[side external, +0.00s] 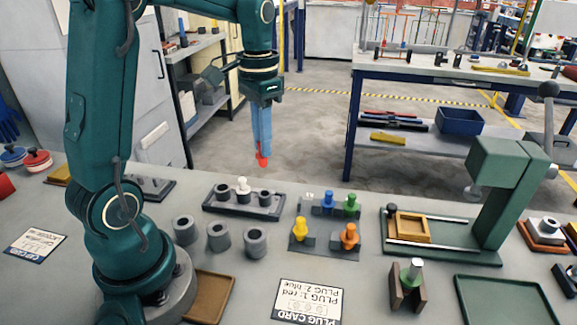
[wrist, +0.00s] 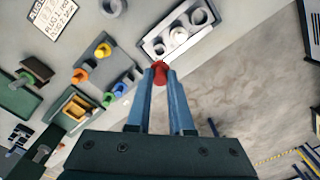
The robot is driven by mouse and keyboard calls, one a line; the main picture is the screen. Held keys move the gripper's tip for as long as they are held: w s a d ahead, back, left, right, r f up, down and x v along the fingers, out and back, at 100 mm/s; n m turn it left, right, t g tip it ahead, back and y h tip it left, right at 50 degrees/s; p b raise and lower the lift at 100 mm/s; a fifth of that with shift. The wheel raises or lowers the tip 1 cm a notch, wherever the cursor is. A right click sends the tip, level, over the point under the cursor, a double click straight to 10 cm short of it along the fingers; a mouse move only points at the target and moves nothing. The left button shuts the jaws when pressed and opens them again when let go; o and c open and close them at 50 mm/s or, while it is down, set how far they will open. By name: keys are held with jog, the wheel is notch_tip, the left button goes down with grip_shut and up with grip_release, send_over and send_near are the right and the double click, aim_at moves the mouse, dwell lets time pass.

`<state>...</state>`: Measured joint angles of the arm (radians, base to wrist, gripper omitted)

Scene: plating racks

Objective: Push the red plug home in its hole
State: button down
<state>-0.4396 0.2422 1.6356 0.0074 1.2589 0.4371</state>
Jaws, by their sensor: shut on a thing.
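The red plug (side external: 262,161) is held between the blue fingertips of my gripper (side external: 261,140), high above the bench in the side view. The plug (wrist: 159,70) also shows at the fingertips of my gripper (wrist: 160,78) in the wrist view. The dark rack block (side external: 214,207) lies on the bench below, with a white plug (side external: 243,186) in its middle hole and the two outer holes open. In the wrist view the rack (wrist: 153,47) lies beyond the red plug, which is apart from it.
Several grey ring sockets (side external: 218,236) stand left of the plug card (side external: 308,302). Yellow (side external: 300,229), orange (side external: 349,236), blue (side external: 327,203) and green (side external: 351,203) plugs sit on small stands. A green press (side external: 492,200) stands at the right.

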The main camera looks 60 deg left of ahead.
aim_at(263, 165)
jog(key=shift+f, duration=2.9)
jog(key=shift+f, duration=1.55)
jog(key=c, duration=0.7)
grip_release()
jog(key=shift+r, duration=2.55)
